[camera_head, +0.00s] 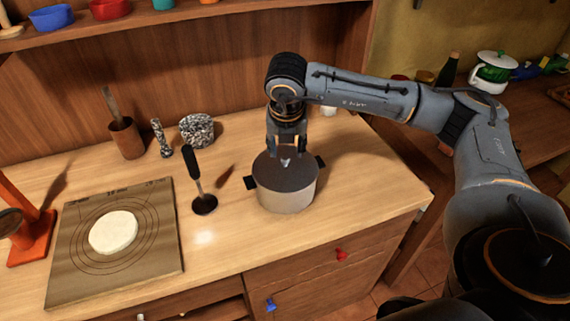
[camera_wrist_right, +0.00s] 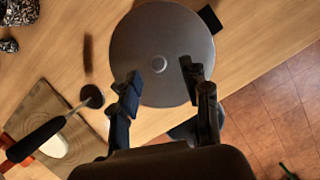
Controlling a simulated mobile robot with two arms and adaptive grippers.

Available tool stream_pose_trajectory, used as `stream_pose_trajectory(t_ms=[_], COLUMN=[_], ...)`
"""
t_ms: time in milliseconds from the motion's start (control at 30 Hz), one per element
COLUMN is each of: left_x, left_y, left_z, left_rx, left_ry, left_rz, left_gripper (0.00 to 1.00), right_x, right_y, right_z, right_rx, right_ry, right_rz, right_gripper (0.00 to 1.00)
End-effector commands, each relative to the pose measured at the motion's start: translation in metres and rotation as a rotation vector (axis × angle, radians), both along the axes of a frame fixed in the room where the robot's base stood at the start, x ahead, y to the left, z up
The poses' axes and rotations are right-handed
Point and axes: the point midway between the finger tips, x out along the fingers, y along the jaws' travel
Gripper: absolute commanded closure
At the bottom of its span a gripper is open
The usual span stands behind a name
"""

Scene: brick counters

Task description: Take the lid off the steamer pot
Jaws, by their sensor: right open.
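The steamer pot (camera_head: 286,200) is a grey metal pot with two dark side handles, standing upright on the wooden counter near its right end. Its round grey lid (camera_head: 300,177) is on top, with a small light knob (camera_head: 285,161) in the middle. My right gripper (camera_head: 286,152) points down just above the lid, around the knob's place in the head view. In the wrist view its two fingers (camera_wrist_right: 161,75) are apart with nothing between them. My left gripper is not seen.
A black-handled masher (camera_head: 197,178) stands left of the pot. Further left, a board (camera_head: 160,240) carries a pale dough disc (camera_head: 113,232). A mortar (camera_head: 197,130), pestle (camera_head: 161,137) and wooden utensil cup (camera_head: 126,139) stand behind. Counter right of the pot is clear.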

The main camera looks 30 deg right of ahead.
Motion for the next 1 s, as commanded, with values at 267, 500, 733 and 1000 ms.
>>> stream_pose_trajectory(t_ms=[267, 500, 733, 1000], left_x=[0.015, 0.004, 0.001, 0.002], left_y=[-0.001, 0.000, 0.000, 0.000], left_z=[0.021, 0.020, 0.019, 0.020], left_rx=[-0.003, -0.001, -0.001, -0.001], left_ry=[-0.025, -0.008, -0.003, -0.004], left_rz=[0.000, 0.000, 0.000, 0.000], left_gripper=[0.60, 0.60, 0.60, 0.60], right_x=[0.008, 0.010, 0.010, 0.010], right_y=[-0.003, -0.003, -0.003, -0.003], right_z=[-0.035, -0.041, -0.041, -0.040], right_rx=[0.000, 0.001, 0.001, 0.001], right_ry=[0.002, 0.001, 0.001, -0.001], right_rz=[0.000, 0.000, 0.000, 0.000], right_gripper=[0.53, 0.53, 0.90, 1.00])
